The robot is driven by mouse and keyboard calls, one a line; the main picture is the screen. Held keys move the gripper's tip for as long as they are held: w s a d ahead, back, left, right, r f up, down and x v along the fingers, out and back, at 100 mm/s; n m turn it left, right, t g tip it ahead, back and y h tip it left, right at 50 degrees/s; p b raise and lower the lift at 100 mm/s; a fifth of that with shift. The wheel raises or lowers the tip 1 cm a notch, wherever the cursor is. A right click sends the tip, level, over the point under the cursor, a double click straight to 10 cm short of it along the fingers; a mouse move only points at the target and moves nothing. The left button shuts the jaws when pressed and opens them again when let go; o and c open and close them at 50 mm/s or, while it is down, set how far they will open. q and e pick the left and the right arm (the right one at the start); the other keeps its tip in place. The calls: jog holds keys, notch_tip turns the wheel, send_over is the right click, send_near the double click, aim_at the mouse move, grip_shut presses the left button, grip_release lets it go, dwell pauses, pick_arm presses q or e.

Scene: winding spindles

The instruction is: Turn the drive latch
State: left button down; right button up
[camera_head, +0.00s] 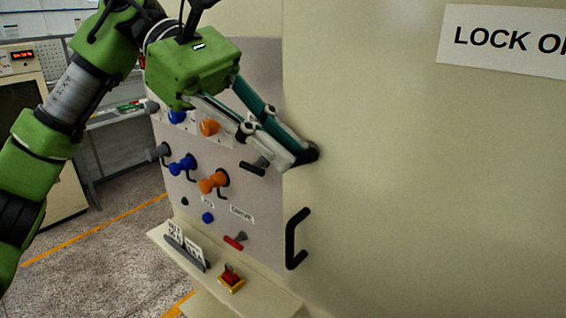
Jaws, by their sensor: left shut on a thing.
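My left gripper (302,155) reaches down from the upper left, across the control panel. Its fingers are shut on a dark knob (313,152) at the edge of the large beige door; the fingertips hide part of it. I cannot tell from its shape whether it is the drive latch. A label reading DRIVE (242,214) is on the panel below, with a small red lever (235,241) under it, clear of the gripper. My right gripper is not in view.
The panel carries orange handles (213,183), blue handles (182,166) and a black lever (253,168) close under the gripper. A black door handle (294,238) sticks out below. A red button on a yellow base (231,279) stands on the ledge.

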pick_arm(q)
jog(key=f+g+h+b, duration=0.1)
jog(key=h+b, duration=0.2)
jog(key=b, duration=0.2)
jog(key=f+n+g+h+b, duration=0.1)
jog(key=g+h+b, duration=0.1)
jog(key=b, duration=0.4)
jog(key=f+g+h+b, duration=0.1)
jog(key=h+b, duration=0.2)
jog(key=b, duration=0.2)
jog(key=shift+w+a+n+g+h+b, duration=0.15)
jog(key=shift+a+n+g+h+b, duration=0.15)
jog(key=shift+h+b, duration=0.1)
jog(key=shift+d+g+h+b, duration=0.1)
jog(key=shift+g+h+b, duration=0.2)
jog(key=shift+h+b, duration=0.5)
jog(key=shift+r+n+b, duration=0.1)
jog(key=shift+n+b, duration=0.2)
jog(key=shift+b, duration=0.1)
jog(key=c, duration=2.4)
grip_release()
jog(key=shift+o, duration=0.2)
